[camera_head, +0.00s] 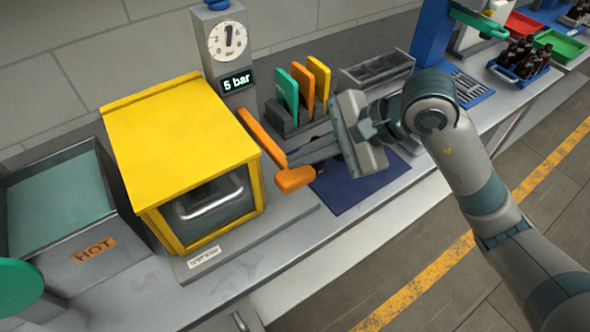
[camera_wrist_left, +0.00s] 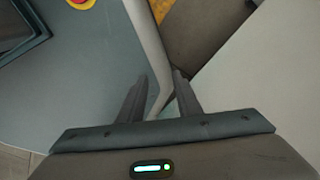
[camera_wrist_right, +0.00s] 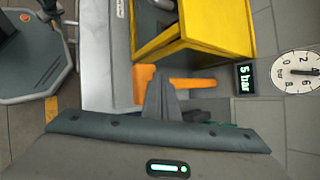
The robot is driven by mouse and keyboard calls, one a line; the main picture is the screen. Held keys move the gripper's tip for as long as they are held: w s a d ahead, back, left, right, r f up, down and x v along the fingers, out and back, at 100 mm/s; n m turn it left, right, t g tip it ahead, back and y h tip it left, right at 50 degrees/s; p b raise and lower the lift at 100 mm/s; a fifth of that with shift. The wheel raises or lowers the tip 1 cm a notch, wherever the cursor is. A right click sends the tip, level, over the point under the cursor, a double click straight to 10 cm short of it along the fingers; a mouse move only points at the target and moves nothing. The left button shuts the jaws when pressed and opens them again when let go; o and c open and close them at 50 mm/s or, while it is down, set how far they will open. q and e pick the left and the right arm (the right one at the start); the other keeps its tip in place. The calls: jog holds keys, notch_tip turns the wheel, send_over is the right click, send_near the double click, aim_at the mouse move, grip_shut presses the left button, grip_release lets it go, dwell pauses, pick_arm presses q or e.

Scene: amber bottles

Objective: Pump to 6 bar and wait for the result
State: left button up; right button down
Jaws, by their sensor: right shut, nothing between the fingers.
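A yellow press-like box (camera_head: 180,130) with a dark front window and a silver handle stands on the counter. Behind it a grey post carries a round dial (camera_head: 228,41) and a display (camera_head: 237,82) that reads 5 bar. The display also shows in the right wrist view (camera_wrist_right: 245,78). An orange lever (camera_head: 262,138) slopes down beside the box to a thick orange handle (camera_head: 296,180). My right gripper (camera_head: 292,160) is shut and empty, its fingertips at the handle; I cannot tell if they touch. My left gripper (camera_wrist_left: 160,85) is open, with nothing between its fingers.
A rack (camera_head: 310,118) with green, orange and yellow upright pieces stands behind the lever, near a blue mat (camera_head: 350,195). A box marked HOT (camera_head: 95,250) is at left. Dark bottles in a blue crate (camera_head: 520,62) stand at far right.

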pick_arm(q)
jog(key=shift+f+b, duration=0.75)
pick_arm(e)
jog(key=shift+f, duration=0.45)
pick_arm(q)
jog(key=shift+w+d, duration=0.1)
jog(key=shift+w, duration=0.05)
dwell(1.3)
jog(key=shift+w+d+r+t, duration=0.1)
jog(key=shift+w+d+t, duration=0.05)
jog(key=shift+w, duration=0.25)
jog(key=shift+w+d+r+t, duration=0.1)
jog(key=shift+w+d+t, duration=0.05)
jog(key=shift+w, duration=0.25)
jog(key=shift+w+d+r, duration=0.1)
jog(key=shift+w+d, duration=0.05)
jog(key=shift+w, duration=0.6)
jog(key=shift+w+d+t, duration=0.25)
jog(key=shift+w+t, duration=0.05)
pick_arm(e)
jog(key=shift+f, duration=0.15)
dwell(0.8)
